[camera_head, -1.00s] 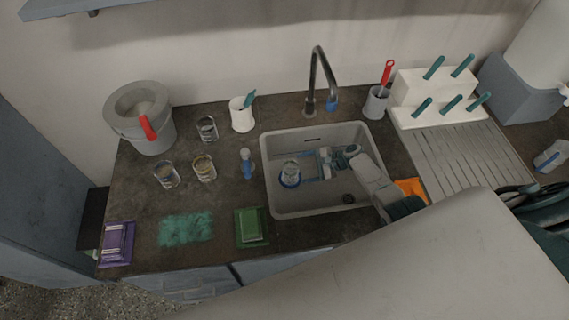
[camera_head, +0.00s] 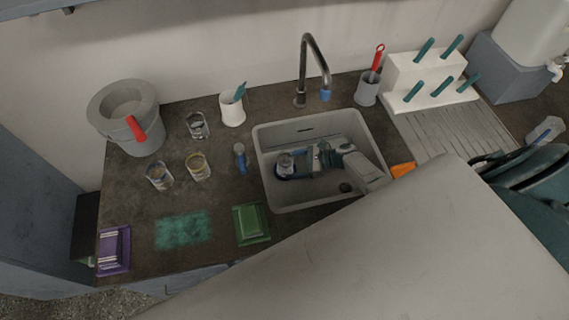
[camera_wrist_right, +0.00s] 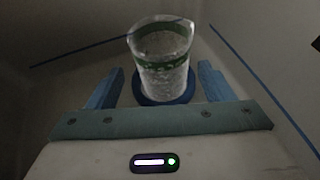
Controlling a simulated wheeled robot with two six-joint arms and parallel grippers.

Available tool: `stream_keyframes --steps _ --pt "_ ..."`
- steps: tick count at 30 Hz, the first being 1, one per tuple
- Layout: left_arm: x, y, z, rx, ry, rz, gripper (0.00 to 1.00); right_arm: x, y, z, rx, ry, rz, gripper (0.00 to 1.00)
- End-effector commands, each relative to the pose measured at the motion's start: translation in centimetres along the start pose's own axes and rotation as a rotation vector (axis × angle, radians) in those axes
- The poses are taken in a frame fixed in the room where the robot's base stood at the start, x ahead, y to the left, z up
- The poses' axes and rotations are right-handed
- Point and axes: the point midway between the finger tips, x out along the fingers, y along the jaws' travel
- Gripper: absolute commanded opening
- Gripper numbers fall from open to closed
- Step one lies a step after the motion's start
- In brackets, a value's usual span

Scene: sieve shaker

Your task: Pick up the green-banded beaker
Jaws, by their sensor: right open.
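The green-banded beaker (camera_wrist_right: 163,62) is clear glass with a green band near its rim. It stands in the grey sink (camera_head: 263,165), where it also shows in the head view (camera_head: 286,160); its green band is hard to make out there. A blue ring shows at its base. My right gripper (camera_wrist_right: 161,75) is open, with one blue finger on each side of the beaker and a visible gap beside the glass. In the head view my right gripper (camera_head: 297,163) reaches into the sink from the right. My left gripper is not in view.
Several other glass beakers, one of them here (camera_head: 198,167), stand left of the sink. A blue-handled item (camera_head: 240,158) stands by its left rim. The faucet (camera_head: 305,65) rises behind it.

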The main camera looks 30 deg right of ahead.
Motion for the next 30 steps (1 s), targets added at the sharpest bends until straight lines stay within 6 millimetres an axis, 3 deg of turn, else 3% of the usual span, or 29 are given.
stream_keyframes --steps 9,19,27,30 --pt "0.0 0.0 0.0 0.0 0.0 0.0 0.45 4.0 -0.4 0.2 0.0 -0.001 0.002 0.75" --pt "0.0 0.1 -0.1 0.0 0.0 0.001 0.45 4.5 -0.4 0.2 -0.002 0.001 0.001 0.75" --pt "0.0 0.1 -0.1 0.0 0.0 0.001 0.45 4.5 -0.4 0.2 -0.002 0.001 0.001 0.23" --pt "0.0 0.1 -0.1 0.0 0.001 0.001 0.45 4.5 -0.4 0.3 -0.002 0.0 0.001 0.19"
